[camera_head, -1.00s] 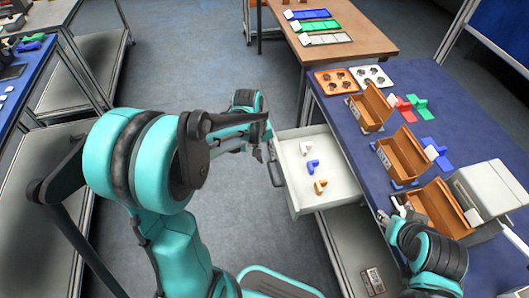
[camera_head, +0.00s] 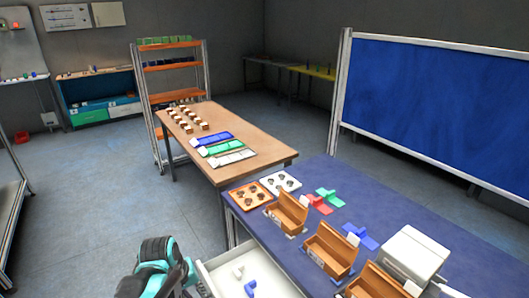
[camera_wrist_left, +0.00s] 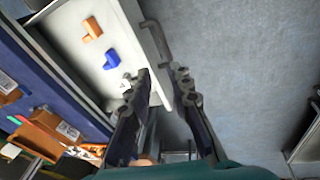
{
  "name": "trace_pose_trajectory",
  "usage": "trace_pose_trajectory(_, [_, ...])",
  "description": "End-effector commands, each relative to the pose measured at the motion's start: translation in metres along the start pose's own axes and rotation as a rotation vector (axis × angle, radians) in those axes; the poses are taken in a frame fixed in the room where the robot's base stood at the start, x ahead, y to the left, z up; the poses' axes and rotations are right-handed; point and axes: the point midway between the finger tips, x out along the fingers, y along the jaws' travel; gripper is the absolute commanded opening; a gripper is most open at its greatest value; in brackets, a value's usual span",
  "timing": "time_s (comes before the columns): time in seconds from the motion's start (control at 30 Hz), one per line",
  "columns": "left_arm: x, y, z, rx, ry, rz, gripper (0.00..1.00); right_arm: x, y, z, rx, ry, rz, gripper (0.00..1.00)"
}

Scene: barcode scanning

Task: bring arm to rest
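My left gripper (camera_wrist_left: 163,85) shows in the left wrist view with its two dark fingers apart and nothing held. Its tips are near the front wall and metal handle (camera_wrist_left: 157,42) of the open white drawer (camera_wrist_left: 115,25). An orange piece (camera_wrist_left: 92,28), a blue piece (camera_wrist_left: 111,60) and a white piece (camera_wrist_left: 127,82) lie in the drawer. My right arm and gripper are out of view.
The blue-topped table (camera_head: 320,175) holds brown open boxes (camera_head: 330,250), a grey-white box (camera_head: 413,255), coloured pieces and two holed trays. A wooden table (camera_head: 190,140) stands behind it. A blue board (camera_head: 430,100) is at right. Grey floor is free at left.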

Motion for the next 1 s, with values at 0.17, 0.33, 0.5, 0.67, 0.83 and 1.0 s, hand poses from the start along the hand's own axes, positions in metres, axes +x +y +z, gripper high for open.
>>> trace_pose_trajectory(0.17, [-0.038,-0.001,0.037,0.189,0.146,0.012,0.2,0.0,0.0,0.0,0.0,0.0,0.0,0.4])
trace_pose_trajectory(0.33, [-0.058,-0.006,0.066,0.356,0.277,0.014,0.2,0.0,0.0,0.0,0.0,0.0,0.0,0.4])
trace_pose_trajectory(0.5, [-0.064,-0.01,0.083,0.467,0.366,0.011,0.2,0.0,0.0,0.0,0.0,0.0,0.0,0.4])
trace_pose_trajectory(0.67, [-0.066,-0.011,0.088,0.507,0.398,0.009,0.2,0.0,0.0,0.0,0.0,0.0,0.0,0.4])
trace_pose_trajectory(0.83, [-0.066,-0.011,0.088,0.509,0.4,0.009,0.2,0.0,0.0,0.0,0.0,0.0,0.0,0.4])
trace_pose_trajectory(1.0, [-0.066,-0.011,0.088,0.508,0.399,0.009,0.2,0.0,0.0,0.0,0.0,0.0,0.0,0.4])
